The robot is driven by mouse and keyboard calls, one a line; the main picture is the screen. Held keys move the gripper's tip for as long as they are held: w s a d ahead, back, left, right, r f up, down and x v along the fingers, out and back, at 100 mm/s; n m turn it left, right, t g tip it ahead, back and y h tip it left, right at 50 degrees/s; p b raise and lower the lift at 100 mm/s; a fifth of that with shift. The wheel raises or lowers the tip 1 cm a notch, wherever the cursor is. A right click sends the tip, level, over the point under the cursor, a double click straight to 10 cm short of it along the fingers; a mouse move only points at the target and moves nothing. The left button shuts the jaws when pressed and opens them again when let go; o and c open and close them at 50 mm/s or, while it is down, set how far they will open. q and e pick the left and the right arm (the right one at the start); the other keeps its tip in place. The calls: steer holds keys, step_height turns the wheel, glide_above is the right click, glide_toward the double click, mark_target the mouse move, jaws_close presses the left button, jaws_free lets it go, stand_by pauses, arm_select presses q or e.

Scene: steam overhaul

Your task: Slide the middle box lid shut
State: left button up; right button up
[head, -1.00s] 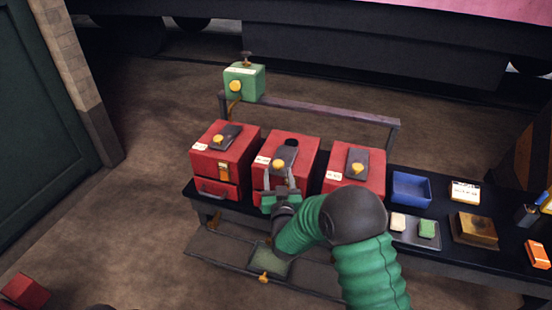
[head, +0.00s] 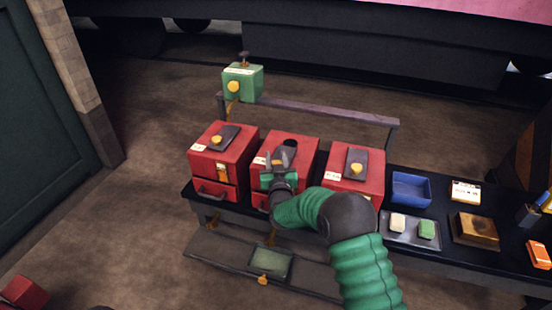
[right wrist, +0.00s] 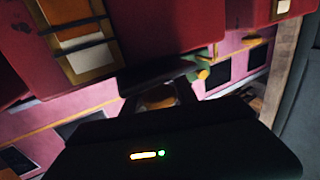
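The middle red box (head: 302,178) stands on the black bench between two similar red boxes. Its dark sliding lid (head: 287,153) lies on top, with a round dark hole still uncovered at the far end. My right gripper (head: 279,157) is over the near part of this lid, its fingers apart on either side of the yellow knob (head: 277,163). The hand hides much of the lid and box front. In the right wrist view, the dim knob (right wrist: 158,97) shows between the fingers; contact cannot be told. My left gripper is out of view.
The left red box (head: 216,168) and right red box (head: 352,186) stand close on either side. A green box (head: 243,82) rises behind on a rail (head: 325,112). A blue tray (head: 410,188) and small items lie to the right.

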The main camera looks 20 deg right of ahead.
jaws_close()
stand_by(0.9)
